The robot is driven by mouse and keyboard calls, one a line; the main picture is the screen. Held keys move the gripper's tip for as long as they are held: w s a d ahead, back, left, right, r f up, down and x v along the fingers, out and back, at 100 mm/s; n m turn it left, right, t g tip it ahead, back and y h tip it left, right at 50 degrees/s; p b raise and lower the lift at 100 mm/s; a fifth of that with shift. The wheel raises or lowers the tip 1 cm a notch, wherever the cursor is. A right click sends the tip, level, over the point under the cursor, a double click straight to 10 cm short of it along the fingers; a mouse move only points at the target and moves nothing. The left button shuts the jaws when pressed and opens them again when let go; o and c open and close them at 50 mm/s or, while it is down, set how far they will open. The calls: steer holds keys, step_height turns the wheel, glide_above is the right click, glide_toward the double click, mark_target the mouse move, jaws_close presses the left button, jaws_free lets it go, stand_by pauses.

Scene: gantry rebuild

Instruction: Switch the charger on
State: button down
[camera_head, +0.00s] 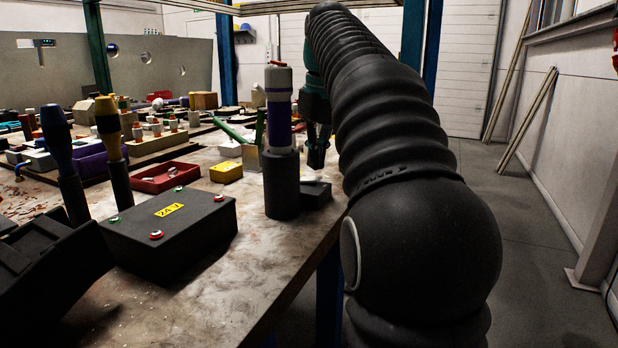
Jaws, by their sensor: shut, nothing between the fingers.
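A dark box (190,245) with a yellow "24 V" label stands near the table's front edge. Small green and red buttons sit on its top, including a red one (156,235) at the front. Right of it, a dark round holder (282,190) carries an upright purple and grey device (279,105) with a red top. A low dark block (315,194) adjoins the holder. Which of these is the charger, I cannot tell for sure. My gripper (317,158) is shut and empty, pointing down behind and right of the upright device, seemingly above the low block. My arm hides the area to its right.
Two handled tools (110,140) stand upright at the left beside a tilted dark bin (45,260). A red tray (165,178) and a yellow box (226,172) lie behind. Many small parts crowd the back. The table's front strip (235,285) is bare; open floor (530,260) lies right.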

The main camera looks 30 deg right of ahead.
mark_target(317, 178)
steer(key=shift+f+b, duration=0.8)
steer(key=shift+f, duration=0.4)
stand_by(1.0)
steer(key=shift+r, duration=0.1)
steer(key=shift+r+p, duration=2.25)
steer(key=shift+r, duration=1.2)
steer(key=shift+s, duration=0.1)
